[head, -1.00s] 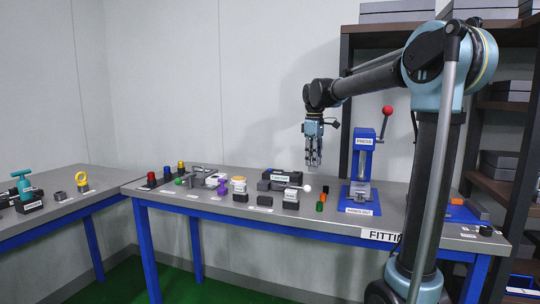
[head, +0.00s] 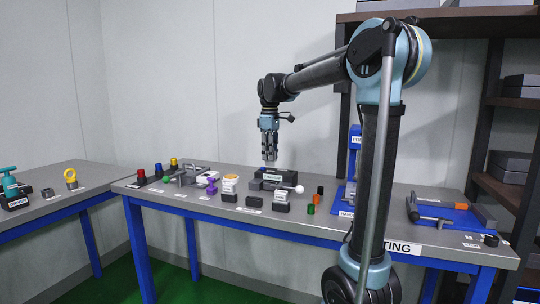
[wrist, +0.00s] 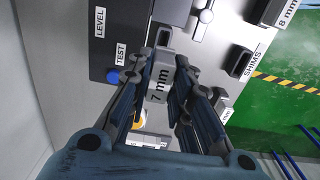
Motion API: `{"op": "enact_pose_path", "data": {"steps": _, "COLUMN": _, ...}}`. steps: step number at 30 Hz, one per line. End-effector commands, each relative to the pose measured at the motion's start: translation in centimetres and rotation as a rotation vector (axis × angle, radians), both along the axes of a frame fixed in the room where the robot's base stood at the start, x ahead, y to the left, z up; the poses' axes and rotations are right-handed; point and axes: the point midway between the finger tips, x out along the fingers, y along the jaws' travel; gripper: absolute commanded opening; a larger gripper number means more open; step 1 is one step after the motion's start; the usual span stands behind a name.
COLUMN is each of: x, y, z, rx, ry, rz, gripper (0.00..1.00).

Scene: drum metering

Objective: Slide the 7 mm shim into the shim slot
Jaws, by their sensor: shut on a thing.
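The 7 mm shim (wrist: 157,82) is a grey piece with a "7 mm" label, held between the two fingers of my gripper (wrist: 160,92) in the wrist view. In the head view my gripper (head: 269,160) points down above the back of the fitting table, near a black box (head: 290,176) with a white label. The wrist view shows a black box (wrist: 115,40) marked LEVEL and TEST, with a blue button, left of the shim. I cannot clearly make out the shim slot; the shim and fingers cover part of the surface below.
In the wrist view an 8 mm shim (wrist: 284,12) and a dark holder (wrist: 240,61) lie to the right near a SHIMS label. In the head view a white-balled lever (head: 299,189), several small parts and a blue press (head: 353,145) stand on the table (head: 400,200).

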Motion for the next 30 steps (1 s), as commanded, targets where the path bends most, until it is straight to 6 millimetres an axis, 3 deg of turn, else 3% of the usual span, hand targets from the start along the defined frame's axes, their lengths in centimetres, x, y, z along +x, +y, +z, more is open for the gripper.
{"op": "enact_pose_path", "data": {"steps": 8, "x": 0.0, "y": 0.0, "z": -0.8, "rx": 0.000, "ry": 0.001, "rz": 0.000, "gripper": 0.00}}
{"op": "enact_pose_path", "data": {"steps": 30, "x": 0.0, "y": 0.0, "z": -5.6, "rx": 0.000, "ry": 0.001, "rz": 0.000, "gripper": 0.00}}
